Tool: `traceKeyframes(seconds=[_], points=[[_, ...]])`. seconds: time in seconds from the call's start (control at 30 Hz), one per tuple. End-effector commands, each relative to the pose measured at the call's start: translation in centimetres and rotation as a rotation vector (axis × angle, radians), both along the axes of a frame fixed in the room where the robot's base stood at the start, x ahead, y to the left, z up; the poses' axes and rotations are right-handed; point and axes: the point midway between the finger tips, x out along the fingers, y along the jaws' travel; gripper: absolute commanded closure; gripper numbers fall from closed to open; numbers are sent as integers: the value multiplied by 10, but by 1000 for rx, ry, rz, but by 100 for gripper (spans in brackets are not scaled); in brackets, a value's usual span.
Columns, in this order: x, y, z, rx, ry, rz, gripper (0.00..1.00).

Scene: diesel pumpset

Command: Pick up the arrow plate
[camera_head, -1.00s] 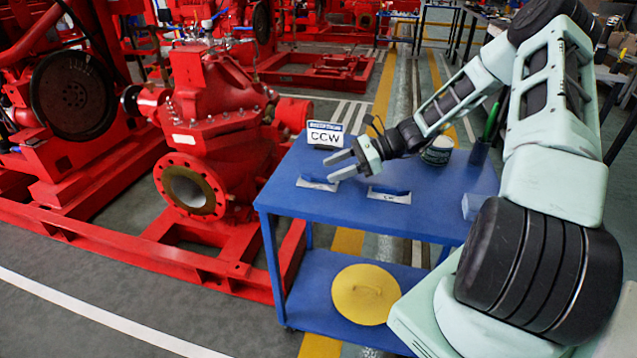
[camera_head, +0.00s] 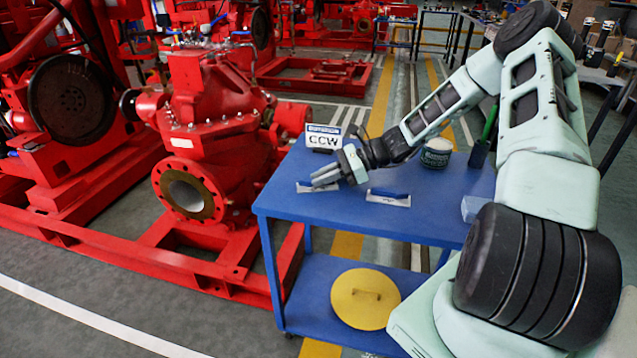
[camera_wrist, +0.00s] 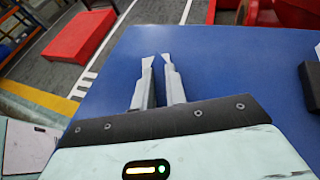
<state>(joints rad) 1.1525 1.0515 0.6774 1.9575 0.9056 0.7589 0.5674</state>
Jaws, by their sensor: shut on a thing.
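Two small white plates with blue grips lie on the blue table top. The left arrow plate (camera_head: 318,188) is at the table's left part, partly covered by my gripper (camera_head: 314,178). The right plate (camera_head: 388,197) lies apart from my gripper. My gripper is low over the left plate, its fingers pointing left and shut on that plate's blue grip. In the wrist view, my gripper (camera_wrist: 157,60) shows two close fingers over blue; the grip cannot be told from the table there.
A CCW sign (camera_head: 323,137) stands behind my gripper. A yellow disc (camera_head: 365,300) lies on the lower shelf. A red pump (camera_head: 215,150) stands left.

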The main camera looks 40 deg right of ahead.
Motion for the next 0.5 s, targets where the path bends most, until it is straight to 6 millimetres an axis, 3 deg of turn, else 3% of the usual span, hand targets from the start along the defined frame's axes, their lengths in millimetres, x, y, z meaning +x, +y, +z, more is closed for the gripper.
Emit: traceKeyframes(seconds=[0.17, 0.5], points=[[0, 0, 10, -1, 0, 0, 100], [0, -1, 74, -3, -1, -1, 100]])
